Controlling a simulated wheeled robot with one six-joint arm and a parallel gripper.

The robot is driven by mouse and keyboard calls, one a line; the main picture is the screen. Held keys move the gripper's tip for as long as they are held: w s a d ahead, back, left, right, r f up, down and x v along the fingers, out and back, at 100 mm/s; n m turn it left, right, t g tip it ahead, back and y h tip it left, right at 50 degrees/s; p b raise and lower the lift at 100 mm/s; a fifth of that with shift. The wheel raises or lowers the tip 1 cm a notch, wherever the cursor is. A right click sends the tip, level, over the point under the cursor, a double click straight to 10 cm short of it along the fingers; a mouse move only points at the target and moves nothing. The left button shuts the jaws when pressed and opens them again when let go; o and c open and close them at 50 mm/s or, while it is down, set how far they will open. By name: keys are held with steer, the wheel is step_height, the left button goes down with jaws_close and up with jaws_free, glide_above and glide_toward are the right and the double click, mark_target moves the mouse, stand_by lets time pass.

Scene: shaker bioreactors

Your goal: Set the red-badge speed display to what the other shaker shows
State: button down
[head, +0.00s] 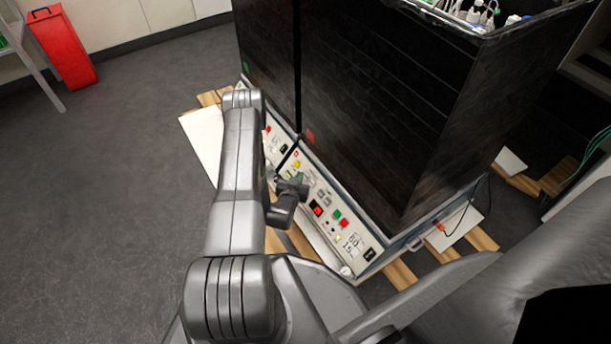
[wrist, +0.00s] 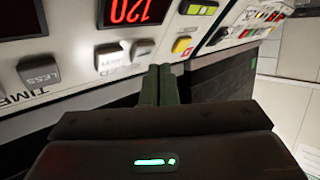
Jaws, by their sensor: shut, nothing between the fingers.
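In the wrist view a display (wrist: 130,12) shows 120 in red digits. Under it are two pale grey buttons (wrist: 110,57) and (wrist: 142,48), then a yellow one (wrist: 181,44). A LESS button (wrist: 38,74) sits left, above the word TIME. My gripper (wrist: 160,72) is shut and empty, its tips close to the right grey button; contact is unclear. The green-badge (head: 246,67) shaker's speed reading is not legible.
The other shaker's panel (wrist: 262,18) continues to the right beyond a dark gap. Wooden slats (head: 400,275) lie under the shakers. Bottles (head: 478,14) stand in the nearer box's open top. A red case (head: 62,47) stands far left; the grey floor (head: 90,190) there is clear.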

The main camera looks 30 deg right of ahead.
steer(key=a+r+p, duration=0.1)
steer(key=a, duration=0.1)
steer(key=a+r+p, duration=0.1)
steer(key=r, duration=0.1)
steer(key=shift+s+a+r, duration=0.15)
steer(key=shift+a+r, duration=0.05)
steer(key=shift+a, duration=0.15)
steer(key=shift+d+f, duration=0.1)
stand_by(0.6)
steer(key=a+r, duration=0.2)
steer(key=a, duration=0.1)
steer(key=shift+s+r+b, duration=0.1)
steer(key=shift+r+b, duration=0.25)
steer(key=shift+r, duration=0.05)
steer(key=shift+d+f, duration=0.1)
stand_by(0.3)
